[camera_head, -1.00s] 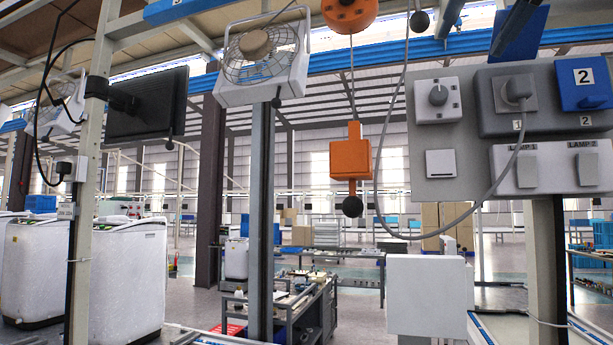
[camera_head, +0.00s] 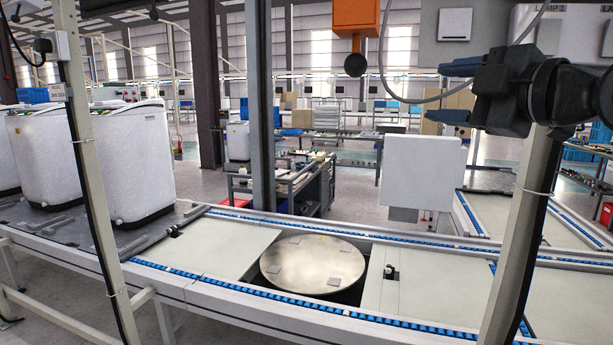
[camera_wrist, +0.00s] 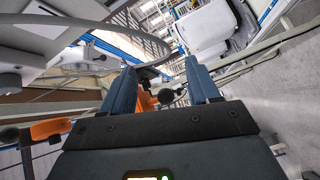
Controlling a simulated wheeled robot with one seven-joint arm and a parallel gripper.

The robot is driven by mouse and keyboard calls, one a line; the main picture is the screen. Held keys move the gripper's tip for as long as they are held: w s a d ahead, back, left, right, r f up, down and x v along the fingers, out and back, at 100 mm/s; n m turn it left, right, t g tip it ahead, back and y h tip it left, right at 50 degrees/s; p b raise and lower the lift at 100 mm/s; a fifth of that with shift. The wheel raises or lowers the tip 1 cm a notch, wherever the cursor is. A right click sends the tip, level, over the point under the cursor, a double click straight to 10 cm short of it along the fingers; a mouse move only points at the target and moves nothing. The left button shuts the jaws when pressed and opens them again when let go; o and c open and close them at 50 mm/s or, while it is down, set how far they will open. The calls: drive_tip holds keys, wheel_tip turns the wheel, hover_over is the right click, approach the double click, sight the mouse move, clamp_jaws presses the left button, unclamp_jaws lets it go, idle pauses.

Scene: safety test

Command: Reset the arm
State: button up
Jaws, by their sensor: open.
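My gripper (camera_head: 435,92) is at the upper right of the head view, pointing left, with its two blue fingers apart and nothing between them. My black wrist reaches in from the right edge, in front of the grey panel. In the wrist view my gripper (camera_wrist: 160,66) also shows two blue fingers spread apart. An orange hanging box (camera_head: 356,16) is left of my gripper in the head view, apart from it. Part of an orange thing (camera_wrist: 146,100) shows between the fingers in the wrist view, beyond them.
A grey cable (camera_head: 383,70) loops close by my gripper. A slanted post (camera_head: 520,230) stands below my wrist. A white box (camera_head: 420,172) is below left. A conveyor with a round plate (camera_head: 312,265) runs across the front. White washer-like tubs (camera_head: 115,160) stand at the left.

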drive_tip(key=s+f+m+h, duration=0.2)
drive_tip(key=s+f+m, duration=0.35)
drive_tip(key=f, duration=0.65)
drive_tip(key=s+a+f+m+t+h, duration=0.15)
drive_tip(key=s+f+m, duration=0.4)
drive_tip(key=f, duration=0.55)
drive_tip(key=s+d+f+m+h, duration=0.1)
drive_tip(key=s+f+m+h, duration=0.35)
drive_tip(key=f, duration=0.75)
drive_tip(key=s+f+m+g, duration=0.2)
drive_tip(key=s+f+m, duration=0.3)
drive_tip(key=s, duration=1.1)
drive_tip(key=s+d, duration=0.1)
drive_tip(key=s, duration=1.6)
drive_tip(key=shift+d+n+g, duration=0.35)
drive_tip(key=shift+d+n, duration=0.05)
drive_tip(key=shift+n, duration=0.05)
